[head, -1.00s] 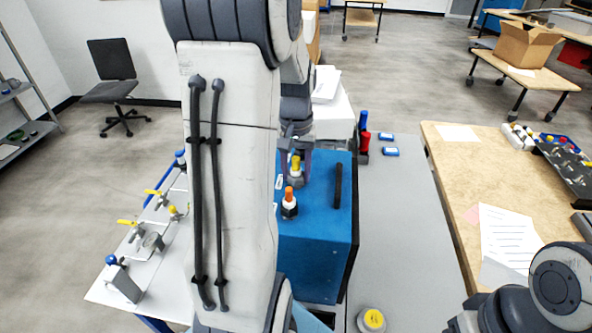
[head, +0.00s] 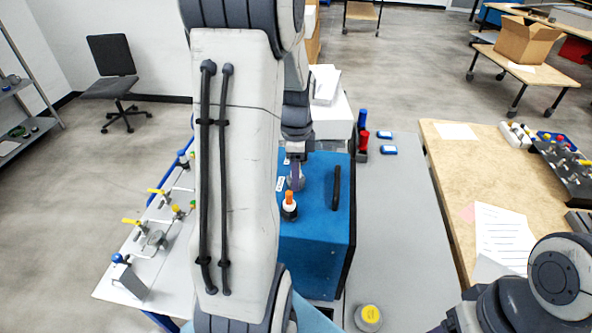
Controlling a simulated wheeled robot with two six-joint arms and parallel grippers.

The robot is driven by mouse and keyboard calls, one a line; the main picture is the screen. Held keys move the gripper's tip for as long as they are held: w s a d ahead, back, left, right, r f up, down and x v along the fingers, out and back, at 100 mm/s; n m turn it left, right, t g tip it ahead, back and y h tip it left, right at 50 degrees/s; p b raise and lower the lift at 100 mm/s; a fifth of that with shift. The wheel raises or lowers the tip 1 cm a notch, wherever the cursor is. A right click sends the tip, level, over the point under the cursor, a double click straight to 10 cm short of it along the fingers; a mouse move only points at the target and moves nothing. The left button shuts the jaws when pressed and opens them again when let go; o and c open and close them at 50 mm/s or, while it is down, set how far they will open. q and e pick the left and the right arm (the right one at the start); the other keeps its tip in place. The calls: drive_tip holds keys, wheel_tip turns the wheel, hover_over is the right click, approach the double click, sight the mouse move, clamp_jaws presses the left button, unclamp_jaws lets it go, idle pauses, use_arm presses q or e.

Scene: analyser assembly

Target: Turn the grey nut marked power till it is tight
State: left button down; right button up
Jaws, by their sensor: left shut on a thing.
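A blue box-shaped analyser (head: 318,245) stands on the grey bench, with a black handle (head: 337,187) on top. A grey nut (head: 296,184) sits on its top near the back, beside a small white label (head: 280,184) too small to read. My left gripper (head: 296,176) reaches down over this nut and is shut on it. Its fingers hide the yellow plug above the nut and part of the nut. A second fitting with an orange top (head: 289,198) and dark base stands just in front, apart from the gripper. My right gripper is out of view; only its arm shows at bottom right.
A round yellow-topped item (head: 368,317) is at the front. A panel with valves (head: 155,235) lies left.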

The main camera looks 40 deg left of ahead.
use_arm(q)
drive_tip(key=m, duration=0.4)
drive_tip(key=shift+r+m+p, duration=0.15)
drive_tip(key=shift+m+p, duration=0.25)
drive_tip(key=shift+m, duration=1.2)
drive_tip(key=c, duration=0.5)
unclamp_jaws()
drive_tip(key=n+p, duration=0.1)
drive_tip(key=n, duration=0.5)
drive_tip(key=shift+n, duration=0.4)
drive_tip(key=n+p, duration=0.1)
drive_tip(key=n, duration=0.4)
drive_tip(key=shift+n, duration=0.4)
drive_tip(key=n+p, duration=0.1)
drive_tip(key=n, duration=0.4)
drive_tip(key=shift+n, duration=0.4)
drive_tip(key=n, duration=0.5)
drive_tip(key=shift+n+p, duration=0.35)
drive_tip(key=shift+n, duration=0.05)
